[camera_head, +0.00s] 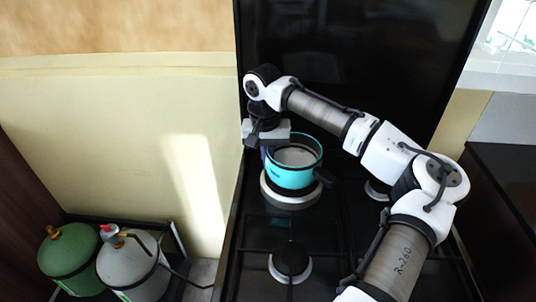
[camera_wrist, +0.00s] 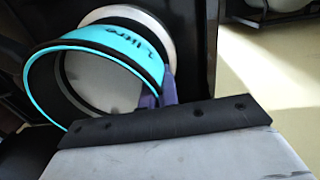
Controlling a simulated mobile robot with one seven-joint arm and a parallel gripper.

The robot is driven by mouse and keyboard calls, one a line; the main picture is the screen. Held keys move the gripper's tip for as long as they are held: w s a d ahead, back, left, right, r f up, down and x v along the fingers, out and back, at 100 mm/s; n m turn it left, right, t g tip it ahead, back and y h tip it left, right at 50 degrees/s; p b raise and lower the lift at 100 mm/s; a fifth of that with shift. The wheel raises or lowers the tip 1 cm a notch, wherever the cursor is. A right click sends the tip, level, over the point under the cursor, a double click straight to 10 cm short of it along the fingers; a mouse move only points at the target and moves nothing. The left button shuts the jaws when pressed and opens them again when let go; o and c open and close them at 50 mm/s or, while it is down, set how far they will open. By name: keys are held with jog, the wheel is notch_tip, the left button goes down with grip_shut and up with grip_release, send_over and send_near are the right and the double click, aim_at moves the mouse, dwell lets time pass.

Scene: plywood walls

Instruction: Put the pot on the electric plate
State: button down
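The turquoise pot (camera_head: 290,179) is upright over the round plate with a silver rim (camera_head: 290,202) at the back left of the black stove. I cannot tell whether its base rests fully on the plate. Its dark handle (camera_head: 325,177) points right. In the wrist view the pot (camera_wrist: 128,45) shows dark lettering, with the silver rim (camera_wrist: 150,25) behind it. My gripper (camera_head: 265,153) is at the pot's left edge. In the wrist view its purple fingers (camera_wrist: 159,97) lie close together at the pot's wall and appear closed on it; the tips are partly hidden.
A small burner (camera_head: 290,262) is at the stove's front left, and another (camera_head: 377,190) shows partly behind my arm. A black panel (camera_head: 350,60) stands behind the stove. A green gas cylinder (camera_head: 70,262) and a grey one (camera_head: 132,265) stand on the floor at left.

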jog(key=shift+w+f, duration=0.15)
jog(key=shift+f, duration=0.2)
jog(key=c, duration=1.7)
grip_release()
jog(key=r, duration=0.4)
jog(key=r+b, duration=0.1)
jog(key=r, duration=0.7)
jog(key=shift+a+r+b, duration=0.2)
jog(key=shift+a+b, duration=0.15)
